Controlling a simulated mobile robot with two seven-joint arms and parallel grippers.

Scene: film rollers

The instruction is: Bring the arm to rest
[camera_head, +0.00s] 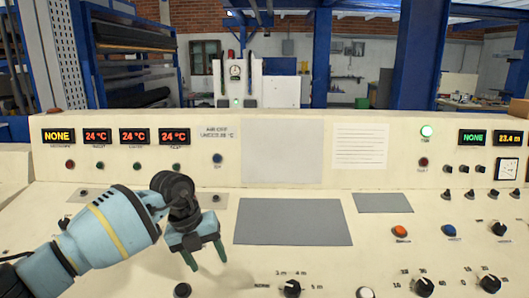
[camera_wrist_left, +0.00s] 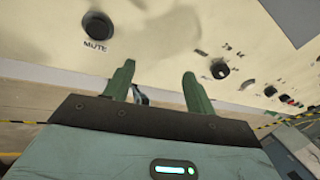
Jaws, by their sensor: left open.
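My left arm comes in from the left in the head view, light blue with a yellow band. Its left gripper (camera_head: 205,255) hangs over the left part of the cream control panel (camera_head: 330,268), with green fingers pointing down. The fingers are apart and nothing is between them. In the left wrist view the two green fingers (camera_wrist_left: 158,85) stand apart in front of the panel's front edge. A black knob marked MUTE (camera_wrist_left: 97,27) is up and left of them, not touched. My right gripper does not show.
A black selector knob (camera_head: 290,289) sits right of the gripper, and a black button (camera_head: 182,290) is below it. Red digital displays (camera_head: 132,136) line the upright panel. A grey plate (camera_head: 293,222) lies flat in the middle. Orange (camera_head: 400,232) and blue (camera_head: 449,230) buttons are at right.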

